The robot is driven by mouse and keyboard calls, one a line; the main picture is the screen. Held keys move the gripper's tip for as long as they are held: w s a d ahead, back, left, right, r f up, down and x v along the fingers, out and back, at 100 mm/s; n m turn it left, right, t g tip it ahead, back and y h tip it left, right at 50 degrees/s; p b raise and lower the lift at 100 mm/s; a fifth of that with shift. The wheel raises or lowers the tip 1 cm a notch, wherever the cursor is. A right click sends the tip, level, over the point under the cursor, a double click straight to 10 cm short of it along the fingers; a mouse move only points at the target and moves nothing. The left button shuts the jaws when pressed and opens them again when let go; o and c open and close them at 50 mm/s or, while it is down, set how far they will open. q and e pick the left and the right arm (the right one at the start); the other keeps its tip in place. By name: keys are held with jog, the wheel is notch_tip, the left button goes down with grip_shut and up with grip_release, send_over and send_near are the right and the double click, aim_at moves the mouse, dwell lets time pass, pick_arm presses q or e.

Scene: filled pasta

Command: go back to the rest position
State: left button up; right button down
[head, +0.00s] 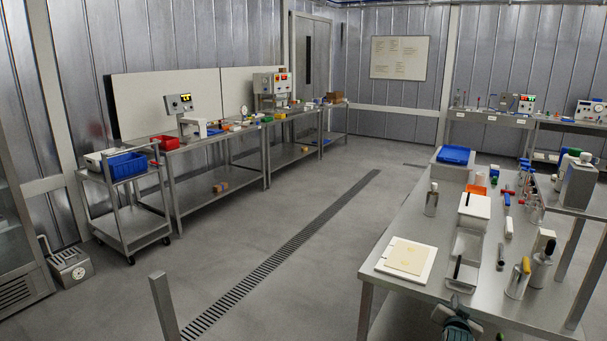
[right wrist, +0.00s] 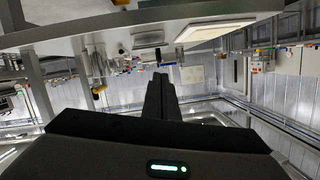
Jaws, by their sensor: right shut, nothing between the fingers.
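My right gripper (head: 458,318) is low in the head view, at the near edge of the steel table (head: 400,290), partly cut off by the bottom of the picture. In the right wrist view its two dark fingers (right wrist: 160,88) are together, with nothing between them. That view shows the room upside down, with the table along the top. My left gripper is in neither view.
On the table are a white board with a pale sheet (head: 408,257), a white-lidded container (head: 474,207), a blue tray (head: 455,155) and several bottles and tools. A cart (head: 128,225) and benches stand at the left.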

jog(key=s+a+f+n+g+y, duration=0.1)
jog(key=s+a+f, duration=0.2)
jog(key=f, duration=0.4)
jog(key=s+a+f+n+y, duration=0.1)
jog(key=s+a+f+n, duration=0.15)
jog(key=f, duration=0.55)
jog(key=s+a+f+g+y, duration=0.1)
jog(key=s+a+f, duration=0.1)
jog(key=s+f, duration=0.35)
jog(key=s+a+f+n+g+y+b, duration=0.1)
jog(key=s+a+f+n+g, duration=0.15)
jog(key=s+f, duration=0.65)
jog(key=s+a+f+n+g+y, duration=0.1)
jog(key=s+a+f, duration=0.3)
jog(key=s+f, duration=0.5)
jog(key=s+a+f+n+g+y+b, duration=0.1)
jog(key=s+a+f+g, duration=0.1)
jog(key=s+f, duration=0.65)
jog(key=s+a+f+n+g, duration=0.15)
jog(key=s+f, duration=0.45)
jog(key=s, duration=0.6)
jog(key=s+a+f+g, duration=0.1)
jog(key=s+f, duration=0.2)
jog(key=s, duration=1)
jog(key=s+a+f+n+g, duration=0.1)
jog(key=s+f+g, duration=0.1)
jog(key=s, duration=1.2)
jog(key=shift+s+a+f+g+y+b, duration=0.25)
jog(key=shift+a+f+g+y+b, duration=0.1)
jog(key=shift+f, duration=0.1)
